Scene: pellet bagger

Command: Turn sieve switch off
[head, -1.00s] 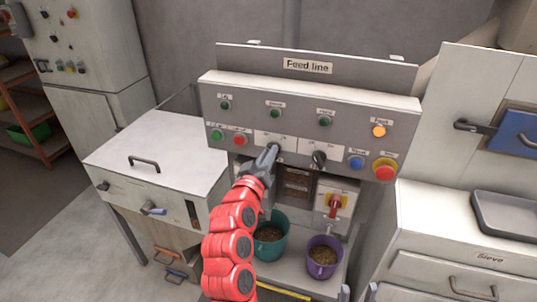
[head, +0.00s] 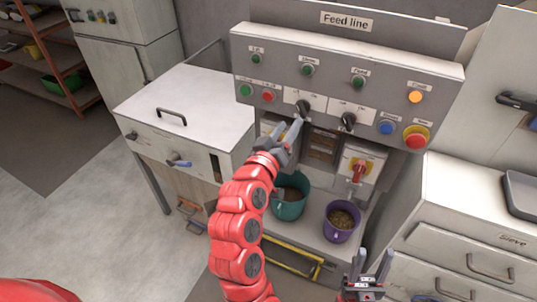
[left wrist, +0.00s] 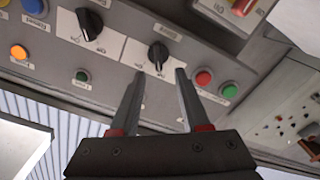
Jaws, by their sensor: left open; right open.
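Two black rotary switches sit on white plates on the Feed line panel. The left switch (head: 303,107) is just above the fingertips of my left gripper (head: 289,128); the right switch (head: 348,121) is to its right. In the left wrist view, which is upside down, the left switch (left wrist: 158,56) lies just beyond and between the two spread fingertips of my left gripper (left wrist: 160,76), with nothing held. The label on its plate is too blurred to read surely. The right switch (left wrist: 89,23) also shows there. My right gripper (head: 369,264) is open and empty, low in front of the bench.
Green and red buttons (head: 267,96) are left of the switches; a blue button (head: 386,128) and red emergency button (head: 415,137) are right. A red-handled switch (head: 358,172) sits below. A teal bucket (head: 289,207) and purple bucket (head: 341,222) stand under the panel.

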